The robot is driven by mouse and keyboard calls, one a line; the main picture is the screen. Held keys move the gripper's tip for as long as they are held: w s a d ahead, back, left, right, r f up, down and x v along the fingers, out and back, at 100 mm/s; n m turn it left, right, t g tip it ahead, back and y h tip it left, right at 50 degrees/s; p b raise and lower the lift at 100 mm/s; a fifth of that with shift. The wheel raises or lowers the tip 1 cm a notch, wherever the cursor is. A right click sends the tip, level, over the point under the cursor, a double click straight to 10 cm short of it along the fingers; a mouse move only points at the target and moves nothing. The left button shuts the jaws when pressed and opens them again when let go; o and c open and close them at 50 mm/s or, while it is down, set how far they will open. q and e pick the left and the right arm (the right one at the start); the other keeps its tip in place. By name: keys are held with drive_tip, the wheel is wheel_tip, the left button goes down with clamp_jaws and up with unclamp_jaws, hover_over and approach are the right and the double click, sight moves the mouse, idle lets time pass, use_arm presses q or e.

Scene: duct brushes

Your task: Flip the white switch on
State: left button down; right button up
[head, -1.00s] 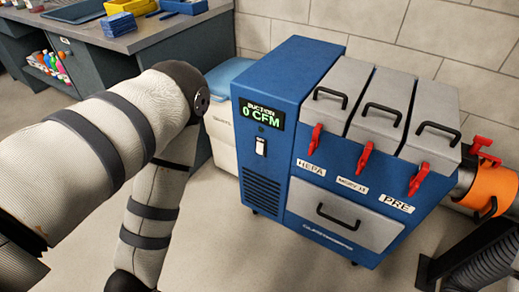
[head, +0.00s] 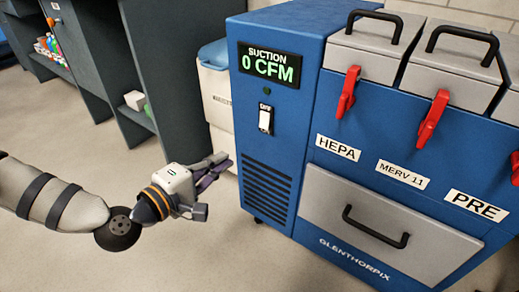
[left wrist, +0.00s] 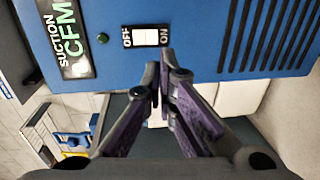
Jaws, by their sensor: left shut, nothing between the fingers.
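The white switch (head: 265,119) is a small rocker on the front of the blue suction machine (head: 275,165), with an OFF label above it. The display (head: 270,64) over it reads SUCTION 0 CFM. The switch also shows in the left wrist view (left wrist: 145,37), between the words OFF and ON. My left gripper (head: 222,160) is shut and empty, to the left of the machine and lower than the switch. In the left wrist view its closed fingertips (left wrist: 161,60) appear just below the switch; I cannot tell the gap. My right gripper is not in view.
A whitish bin with a blue lid (head: 215,90) stands behind my left gripper, beside the machine. Red latches (head: 348,92) and a drawer handle (head: 375,228) stick out from the machine's other side. A dark shelf unit (head: 150,60) stands at the back left. The floor in front is clear.

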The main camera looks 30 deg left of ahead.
sight(264, 129)
use_arm(q)
drive_tip(key=shift+a+r, duration=0.15)
drive_tip(key=shift+r, duration=0.05)
drive_tip(key=shift+w, duration=0.1)
drive_tip(key=w+b, duration=0.1)
drive_tip(key=w, duration=0.3)
drive_tip(key=w+d+f+b, duration=0.1)
drive_tip(key=w, duration=0.4)
drive_tip(key=w+d+b, duration=0.1)
drive_tip(key=w, duration=0.3)
drive_tip(key=shift+w+d+f, duration=0.1)
drive_tip(key=shift+w+f, duration=0.2)
drive_tip(key=shift+f, duration=0.1)
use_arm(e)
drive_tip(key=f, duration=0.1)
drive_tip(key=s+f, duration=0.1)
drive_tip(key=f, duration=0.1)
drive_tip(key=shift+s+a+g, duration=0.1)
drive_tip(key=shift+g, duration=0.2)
